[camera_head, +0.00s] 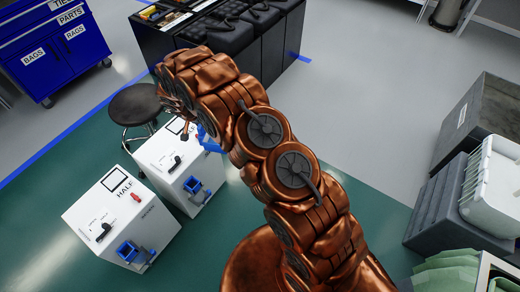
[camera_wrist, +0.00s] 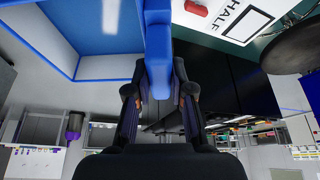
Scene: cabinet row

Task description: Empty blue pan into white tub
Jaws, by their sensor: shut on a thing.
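In the wrist view my gripper (camera_wrist: 158,88) is shut on the blue handle of the blue pan (camera_wrist: 105,28), whose body fills the upper left. I cannot tell what lies in the pan. In the head view a blue part of the pan (camera_head: 209,140) shows beside my copper arm, above the white cabinets; the arm hides the rest and most of my gripper.
White cabinets (camera_head: 122,222) with blue fittings stand at the left, one marked HALF. A round black stool (camera_head: 134,104) is behind them. Grey crates (camera_head: 438,210) and green cloth-like material (camera_head: 445,272) are at the right. Open floor (camera_head: 375,95) lies between.

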